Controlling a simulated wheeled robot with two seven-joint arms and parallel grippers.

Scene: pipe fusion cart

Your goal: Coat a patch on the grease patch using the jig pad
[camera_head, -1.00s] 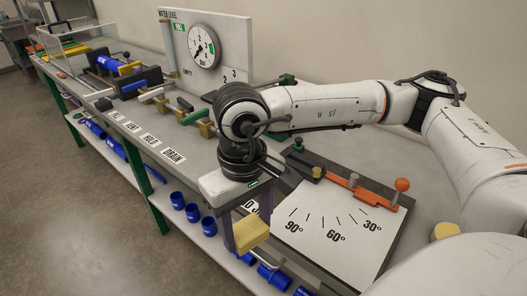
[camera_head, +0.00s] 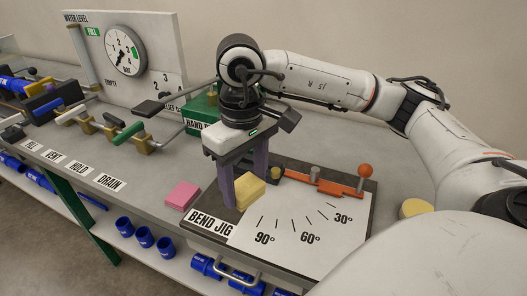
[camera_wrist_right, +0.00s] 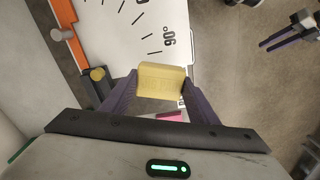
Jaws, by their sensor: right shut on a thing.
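My right gripper (camera_head: 243,196) is shut on a yellow block-shaped pad (camera_head: 250,192), which I take for the jig pad. The gripper points down with the pad above the left part of the bend jig (camera_head: 287,243). The pad also shows between the fingers in the right wrist view (camera_wrist_right: 161,80). I cannot tell whether it touches the board. No grease patch can be made out; the gripper and pad may hide it. My left gripper (camera_wrist_right: 270,45) shows small at the upper right of the right wrist view, with its purple fingers apart and empty.
A pink block (camera_head: 182,195) lies on the bench left of the jig. The jig's orange bar with a ball knob (camera_head: 366,171) stands behind its angle scale. A green box (camera_head: 201,119) and valve handles are behind and left. A round yellow thing (camera_head: 415,208) is at right.

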